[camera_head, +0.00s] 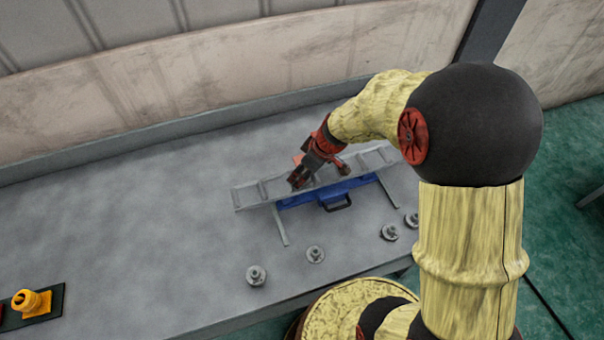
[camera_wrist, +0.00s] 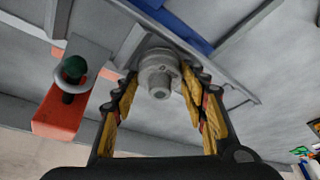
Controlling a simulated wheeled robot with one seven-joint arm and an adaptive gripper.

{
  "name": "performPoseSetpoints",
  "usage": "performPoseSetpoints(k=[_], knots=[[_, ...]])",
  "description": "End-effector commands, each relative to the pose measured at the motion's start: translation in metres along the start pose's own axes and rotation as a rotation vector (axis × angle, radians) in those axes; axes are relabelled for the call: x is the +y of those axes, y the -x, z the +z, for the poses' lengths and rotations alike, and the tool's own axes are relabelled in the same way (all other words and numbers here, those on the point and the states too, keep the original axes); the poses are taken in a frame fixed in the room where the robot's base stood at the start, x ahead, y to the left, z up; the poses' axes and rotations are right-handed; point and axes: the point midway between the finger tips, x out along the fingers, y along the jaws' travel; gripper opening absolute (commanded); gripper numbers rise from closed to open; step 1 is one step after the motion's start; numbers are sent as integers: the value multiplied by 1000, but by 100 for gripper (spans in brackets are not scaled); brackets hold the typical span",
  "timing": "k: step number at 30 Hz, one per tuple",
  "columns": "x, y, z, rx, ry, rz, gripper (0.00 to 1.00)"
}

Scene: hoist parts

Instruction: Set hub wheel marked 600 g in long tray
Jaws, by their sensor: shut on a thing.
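The long tray (camera_head: 249,196) is a narrow grey trough with cross dividers, standing slanted on thin legs over the table. My gripper (camera_head: 297,182) is at the tray, left of its middle. In the wrist view my gripper (camera_wrist: 164,82) is shut on a grey stepped hub wheel (camera_wrist: 158,72), one finger on each side. The wheel is over or in the tray (camera_wrist: 115,50) near a divider; I cannot tell whether it touches the floor. No mark on it is readable. Other hub wheels stand on the table in front (camera_head: 256,275), (camera_head: 315,254), (camera_head: 389,232), (camera_head: 411,220).
A blue case (camera_head: 337,193) with a dark handle lies beneath the tray. Behind the tray is an orange block (camera_wrist: 62,112) with a green-topped peg and a ring around it. A yellow fitting (camera_head: 32,302) sits on a dark mat at far left.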

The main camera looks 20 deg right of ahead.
Motion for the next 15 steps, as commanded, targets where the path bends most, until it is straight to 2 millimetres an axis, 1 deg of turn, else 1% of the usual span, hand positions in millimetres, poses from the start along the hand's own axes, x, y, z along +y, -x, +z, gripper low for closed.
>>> performPoseSetpoints(k=[1,8,13,14,15], knots=[[1,-3,0,3,-1,2,0],[1,-2,0,3,1,3,0],[1,-5,1,3,1,3,0],[0,-6,2,1,0,1,44],[0,-5,2,1,0,1,46]])
